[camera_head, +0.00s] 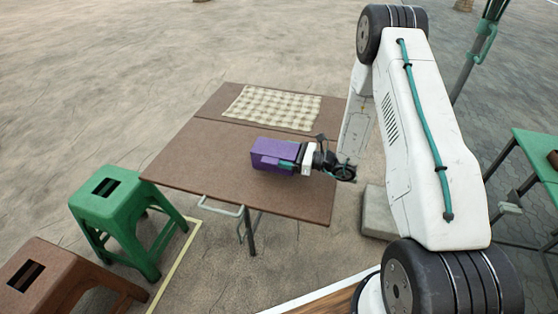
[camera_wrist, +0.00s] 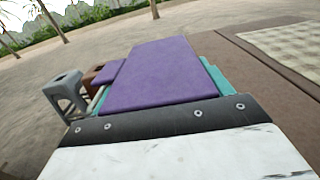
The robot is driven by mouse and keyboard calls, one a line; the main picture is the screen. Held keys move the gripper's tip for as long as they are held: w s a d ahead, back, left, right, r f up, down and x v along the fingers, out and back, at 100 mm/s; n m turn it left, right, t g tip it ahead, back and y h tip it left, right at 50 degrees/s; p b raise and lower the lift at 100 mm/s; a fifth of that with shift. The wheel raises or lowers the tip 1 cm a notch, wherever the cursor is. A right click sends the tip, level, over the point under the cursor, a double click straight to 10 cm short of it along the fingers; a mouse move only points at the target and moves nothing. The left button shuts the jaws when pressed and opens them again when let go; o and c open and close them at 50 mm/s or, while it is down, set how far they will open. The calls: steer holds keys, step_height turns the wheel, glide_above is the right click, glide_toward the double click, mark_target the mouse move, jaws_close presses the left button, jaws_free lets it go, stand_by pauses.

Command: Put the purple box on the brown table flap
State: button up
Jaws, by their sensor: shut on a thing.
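The purple box (camera_head: 272,151) is in my gripper (camera_head: 287,163), over the near part of the brown table flap (camera_head: 230,180) in the head view. My gripper is shut on the box from its right side. In the wrist view the purple box (camera_wrist: 160,72) fills the middle, with teal finger parts (camera_wrist: 218,78) along its edges. The brown table surface also shows in the wrist view (camera_wrist: 262,85). The underside of the box is hidden, so I cannot tell whether it touches the flap.
A checked cloth (camera_head: 273,107) lies on the far part of the table. A green stool (camera_head: 112,195) and a brown stool (camera_head: 45,275) stand at the left. A green table (camera_head: 540,152) is at the right. The flap's left part is clear.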

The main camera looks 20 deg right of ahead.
steer(key=shift+w+a+f, duration=0.1)
steer(key=shift+w+a, duration=0.35)
steer(key=shift+f, duration=1.7)
steer(key=o, duration=1.2)
steer(key=shift+f, duration=0.15)
steer(key=shift+c, duration=0.2)
